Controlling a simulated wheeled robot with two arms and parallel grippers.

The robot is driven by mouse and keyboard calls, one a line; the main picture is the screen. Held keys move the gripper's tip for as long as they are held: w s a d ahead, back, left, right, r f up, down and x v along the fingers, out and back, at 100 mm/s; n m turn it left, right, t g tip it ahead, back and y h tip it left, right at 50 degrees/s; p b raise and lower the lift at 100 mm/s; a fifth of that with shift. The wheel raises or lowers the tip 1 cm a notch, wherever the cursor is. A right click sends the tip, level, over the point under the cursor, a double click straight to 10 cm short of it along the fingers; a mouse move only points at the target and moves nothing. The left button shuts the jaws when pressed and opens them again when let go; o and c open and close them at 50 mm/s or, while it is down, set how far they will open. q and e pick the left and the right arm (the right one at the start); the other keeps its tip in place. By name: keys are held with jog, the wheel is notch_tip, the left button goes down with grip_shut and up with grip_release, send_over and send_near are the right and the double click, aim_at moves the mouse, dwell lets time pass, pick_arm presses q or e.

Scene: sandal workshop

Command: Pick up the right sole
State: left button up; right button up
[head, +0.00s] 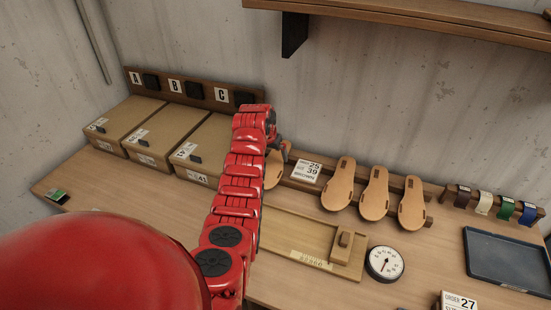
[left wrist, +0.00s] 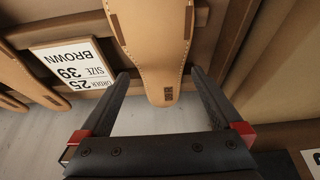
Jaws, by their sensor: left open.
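A tan sole (head: 274,174) leans on the wooden rack, left of the order card, mostly hidden behind my red left arm. In the left wrist view this sole (left wrist: 156,45) has its narrow end between the fingers of my left gripper (left wrist: 158,75). The jaws are open, with a gap visible on both sides of the sole. In the head view my left gripper (head: 279,147) is at the sole's upper end. Three more soles, the left (head: 340,184), the middle (head: 374,195) and the rightmost (head: 412,205), lean on the rack right of the card. My right gripper is not in view.
The order card (head: 306,171) reads 25, size 39, brown. Boxes (head: 206,148) under labels A, B, C stand at left. A wooden measuring board (head: 285,232), a dial (head: 384,263), rolled straps (head: 485,202) and a dark tray (head: 505,258) are on the bench. A shelf (head: 430,18) hangs above.

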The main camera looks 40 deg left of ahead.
aim_at(274, 161)
pick_arm(q)
jog(key=shift+p+x, duration=0.45)
jog(key=shift+x, duration=1.05)
jog(key=c, duration=1.1)
jog(key=shift+c, duration=0.2)
